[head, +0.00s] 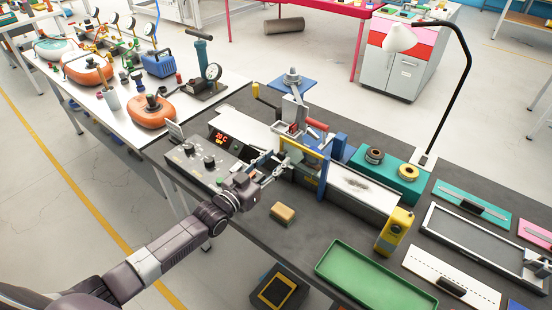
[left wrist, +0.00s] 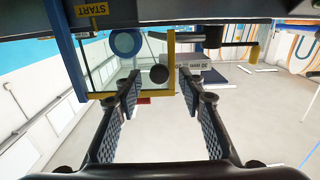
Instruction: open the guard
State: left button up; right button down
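The guard (head: 303,150) is a yellow-edged frame on the machine in the middle of the bench. In the left wrist view its yellow frame (left wrist: 128,95) hangs across the upper middle, with a dark round knob (left wrist: 159,74) by it. My left gripper (head: 275,163) is open, just in front of the guard on its near left side. In the left wrist view the two padded fingers (left wrist: 157,90) are spread, with the knob seen between their tips. I cannot tell whether they touch it. My right gripper is not in view.
A tan block (head: 283,213), a yellow handheld device (head: 395,230) and a green tray (head: 375,282) lie nearer. A desk lamp (head: 400,38) stands right. Bare bench shows around the tan block.

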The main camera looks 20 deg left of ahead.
pick_arm(q)
jog(key=shift+w+d, duration=0.15)
jog(key=shift+w, duration=0.15)
jog(key=shift+c, duration=0.4)
grip_shut()
